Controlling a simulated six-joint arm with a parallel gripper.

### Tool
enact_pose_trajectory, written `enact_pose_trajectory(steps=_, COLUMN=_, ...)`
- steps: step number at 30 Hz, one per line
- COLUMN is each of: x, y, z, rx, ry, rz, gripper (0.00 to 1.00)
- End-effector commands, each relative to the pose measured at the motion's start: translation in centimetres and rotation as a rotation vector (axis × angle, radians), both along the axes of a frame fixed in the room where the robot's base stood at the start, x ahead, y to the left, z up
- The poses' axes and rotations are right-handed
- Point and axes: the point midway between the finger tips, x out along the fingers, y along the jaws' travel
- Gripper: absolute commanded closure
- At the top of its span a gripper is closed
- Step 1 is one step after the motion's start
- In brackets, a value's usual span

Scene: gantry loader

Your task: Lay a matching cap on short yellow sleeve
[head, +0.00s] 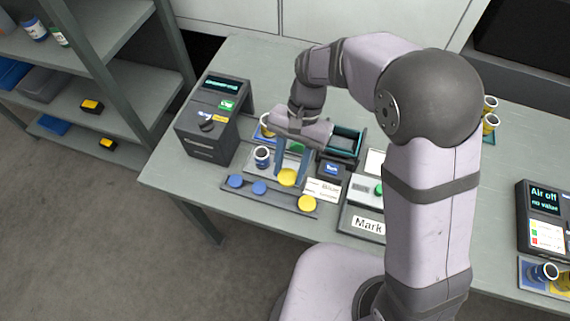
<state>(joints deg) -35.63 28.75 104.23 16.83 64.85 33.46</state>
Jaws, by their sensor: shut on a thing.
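My gripper (291,172) points down over the front left of the table, shut on a yellow cap (288,178). The cap is a round disc between the fingertips, close above or at the cap rail (277,198); I cannot tell whether it touches. Two blue caps (235,181) and another yellow cap (307,203) lie along this rail. A blue sleeve (262,154) stands upright just left of my fingers. A yellow sleeve (266,121) stands behind it, partly hidden by my gripper. I cannot judge its height from here.
A dark console (214,115) with a screen stands at the left. A dark open bin (347,142), a blue-labelled block (332,169) and a "Mark" box (365,223) stand to the right of my gripper. More yellow sleeves (490,123) stand at the far right, behind my arm.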

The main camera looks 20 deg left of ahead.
Motion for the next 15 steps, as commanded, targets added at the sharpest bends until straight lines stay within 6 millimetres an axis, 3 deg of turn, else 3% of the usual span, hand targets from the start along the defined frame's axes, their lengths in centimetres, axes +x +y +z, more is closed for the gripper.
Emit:
enact_pose_trajectory(steps=1, x=0.8, y=0.2, z=0.8, rx=0.000, ry=0.001, rz=-0.016, gripper=0.85)
enact_pose_trajectory(steps=7, x=5.4, y=3.1, z=0.5, rx=0.002, ry=0.000, rz=-0.171, gripper=0.85)
enact_pose_trajectory(steps=15, x=12.3, y=8.2, z=1.6, rx=0.006, ry=-0.003, rz=-0.720, gripper=0.85)
